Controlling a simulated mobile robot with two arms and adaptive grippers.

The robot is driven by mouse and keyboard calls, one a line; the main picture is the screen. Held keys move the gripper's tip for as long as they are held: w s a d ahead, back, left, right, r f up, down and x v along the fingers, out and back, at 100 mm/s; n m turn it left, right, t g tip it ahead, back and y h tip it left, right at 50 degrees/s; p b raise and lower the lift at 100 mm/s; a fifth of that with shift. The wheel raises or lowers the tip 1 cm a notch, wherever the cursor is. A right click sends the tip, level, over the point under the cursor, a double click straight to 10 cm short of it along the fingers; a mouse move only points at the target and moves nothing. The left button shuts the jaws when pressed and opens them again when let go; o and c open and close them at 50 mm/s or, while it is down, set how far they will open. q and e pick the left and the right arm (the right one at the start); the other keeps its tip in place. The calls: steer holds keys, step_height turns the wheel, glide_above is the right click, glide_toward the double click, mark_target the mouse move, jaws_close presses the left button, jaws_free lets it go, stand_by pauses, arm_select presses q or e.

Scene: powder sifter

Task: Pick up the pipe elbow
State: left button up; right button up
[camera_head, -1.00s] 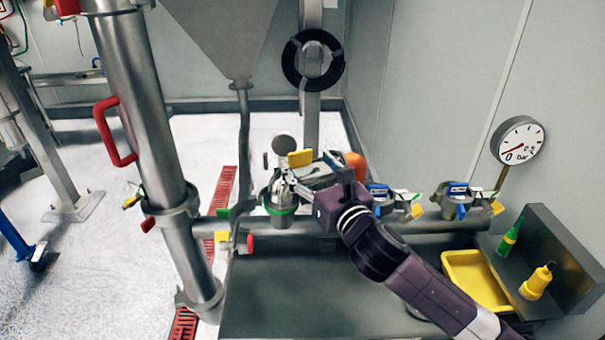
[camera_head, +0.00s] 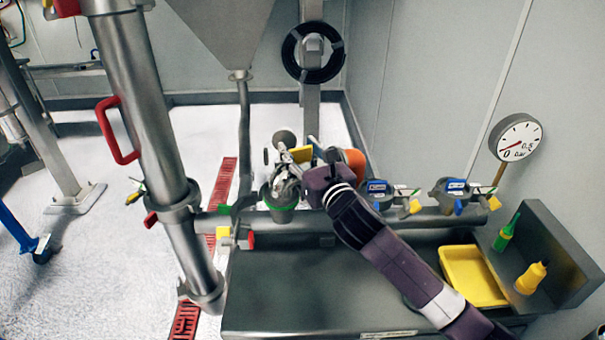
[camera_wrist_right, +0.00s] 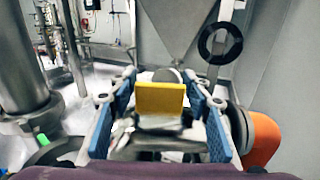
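My right gripper (camera_head: 285,165) is over the metal fittings on the horizontal pipe, and its arm comes in from the lower right. In the right wrist view its blue-padded fingers (camera_wrist_right: 158,112) are spread, one on each side of a yellow block (camera_wrist_right: 160,98) on a metal fitting. I see no clear grip on it. A grey round-ended piece (camera_head: 284,139) stands just behind; it also shows in the right wrist view (camera_wrist_right: 167,75). I cannot tell whether it is the pipe elbow. The gripper partly hides the fittings. My left gripper is not in view.
An orange round part (camera_head: 355,161) is close on the gripper's right. A green-rimmed fitting (camera_head: 281,214) is below it. Blue-and-yellow clamps (camera_head: 456,197) sit along the pipe. A thick steel column (camera_head: 150,120) stands left. A yellow tray (camera_head: 472,277) lies right; the dark tabletop (camera_head: 300,290) is mostly clear.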

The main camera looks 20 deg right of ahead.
jaws_close()
steer(key=shift+r, duration=0.15)
steer(key=shift+r, duration=0.1)
